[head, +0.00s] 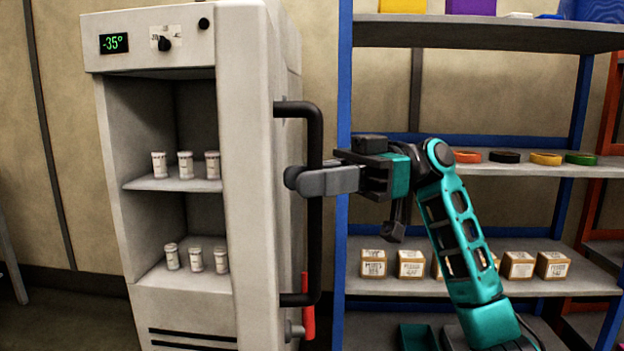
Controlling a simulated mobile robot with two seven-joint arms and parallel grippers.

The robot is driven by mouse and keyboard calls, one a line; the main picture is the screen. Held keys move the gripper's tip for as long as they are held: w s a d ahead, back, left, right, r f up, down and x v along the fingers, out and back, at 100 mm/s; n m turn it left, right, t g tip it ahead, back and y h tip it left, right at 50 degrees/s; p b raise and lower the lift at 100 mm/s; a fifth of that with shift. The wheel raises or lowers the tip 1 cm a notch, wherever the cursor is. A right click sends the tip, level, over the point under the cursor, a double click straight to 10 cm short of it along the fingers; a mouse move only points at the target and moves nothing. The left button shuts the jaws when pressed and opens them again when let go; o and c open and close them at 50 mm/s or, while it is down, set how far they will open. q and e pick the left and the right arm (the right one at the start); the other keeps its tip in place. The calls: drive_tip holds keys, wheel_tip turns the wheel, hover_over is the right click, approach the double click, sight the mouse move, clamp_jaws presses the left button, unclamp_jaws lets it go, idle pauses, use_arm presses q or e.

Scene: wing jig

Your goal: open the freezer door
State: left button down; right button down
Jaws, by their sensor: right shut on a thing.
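The freezer (120,220) is a pale cabinet at the left, with a green "-35°" display on top. Its interior shows. The freezer door (246,200) stands open, swung out toward me, and shows nearly edge-on at the right of the opening. A black bar handle (315,245) stands upright on the door's right side. My right gripper (305,180) reaches in from the right and is shut on the handle around its middle. The fingers hide part of the bar. My left gripper is not in view.
Small white vials (186,165) stand on two freezer shelves. A red part (309,308) sits beside the handle's lower end. A blue-framed rack (345,90) with coloured rolls (504,157) and small boxes (411,264) stands close behind my right arm.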

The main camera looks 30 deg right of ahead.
drive_tip(key=c, duration=1.1)
unclamp_jaws()
drive_tip(key=d, duration=1.3)
drive_tip(key=shift+s+p, duration=0.4)
drive_tip(key=shift+s, duration=0.05)
